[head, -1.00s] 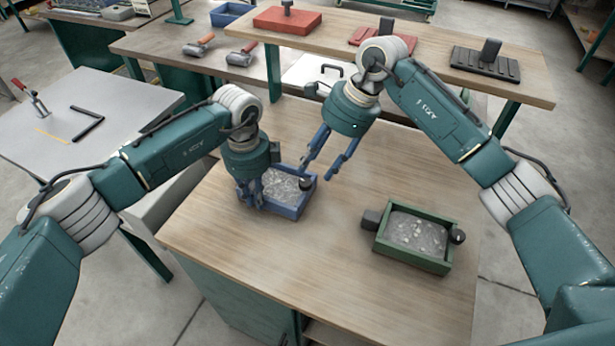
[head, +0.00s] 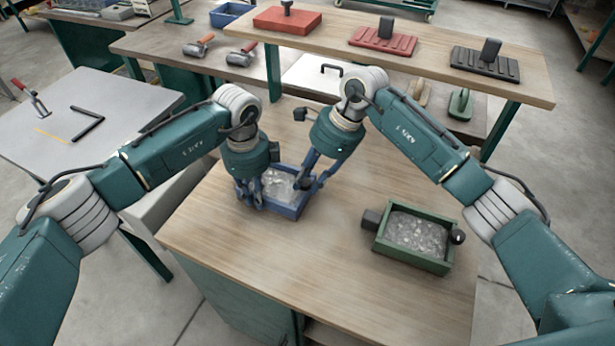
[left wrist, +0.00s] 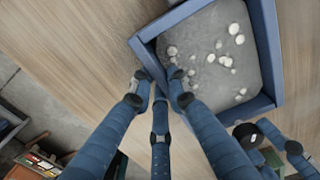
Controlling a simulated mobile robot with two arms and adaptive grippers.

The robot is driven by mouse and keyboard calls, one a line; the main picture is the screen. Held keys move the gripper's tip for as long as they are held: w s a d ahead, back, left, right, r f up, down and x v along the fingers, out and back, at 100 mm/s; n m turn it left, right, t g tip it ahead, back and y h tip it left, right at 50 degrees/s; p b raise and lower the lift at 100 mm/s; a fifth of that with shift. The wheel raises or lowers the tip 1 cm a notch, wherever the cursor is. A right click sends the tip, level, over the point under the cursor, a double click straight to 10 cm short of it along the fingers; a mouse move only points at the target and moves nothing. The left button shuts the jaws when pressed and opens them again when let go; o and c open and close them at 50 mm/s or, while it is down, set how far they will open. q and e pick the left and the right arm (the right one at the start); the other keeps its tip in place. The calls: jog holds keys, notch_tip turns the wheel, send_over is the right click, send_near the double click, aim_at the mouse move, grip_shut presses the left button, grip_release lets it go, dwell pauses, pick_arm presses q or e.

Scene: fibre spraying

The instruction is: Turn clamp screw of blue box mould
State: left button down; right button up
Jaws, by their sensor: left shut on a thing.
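The blue box mould (head: 287,210) stands on the wooden bench, filled with grey mix with pale lumps. It also shows in the left wrist view (left wrist: 266,45). My left gripper (head: 250,198) is at its left side, shut on the mould's wall; its fingertips (left wrist: 163,88) meet the wall near a corner. My right gripper (head: 311,186) is at the mould's right side, its fingers around the dark clamp screw knob (head: 302,184). The fingers partly hide the knob. I cannot tell whether they touch or grip it.
A green box mould (head: 413,259) with a dark knob stands to the right on the same bench (head: 330,270). A grey table (head: 90,125) is at the left.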

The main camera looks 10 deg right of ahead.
pick_arm(q)
jog(key=shift+d, duration=0.2)
pick_arm(e)
jog(key=shift+w+a+r+m, duration=0.1)
jog(key=shift+a+r+m, duration=0.1)
jog(key=shift+r+m, duration=0.1)
jog(key=shift+m+t, duration=0.4)
jog(key=shift+m, duration=0.1)
pick_arm(q)
jog(key=shift+s, duration=0.15)
pick_arm(e)
jog(key=m, duration=0.2)
jog(key=m+t, duration=0.1)
jog(key=m, duration=0.1)
jog(key=m+t+h, duration=0.1)
jog(key=m, duration=0.1)
jog(key=shift+a, duration=0.25)
jog(key=m, duration=0.2)
jog(key=m+t+h, duration=0.1)
jog(key=m, duration=0.1)
jog(key=shift+a+r+m+h, duration=0.1)
jog(key=shift+a+m+h, duration=0.05)
jog(key=shift+m+h, duration=0.45)
jog(key=shift+m, duration=0.6)
pick_arm(q)
jog(key=shift+f, duration=0.1)
jog(key=shift+s, duration=0.1)
pick_arm(e)
jog(key=o, duration=1.1)
jog(key=shift+s, duration=0.25)
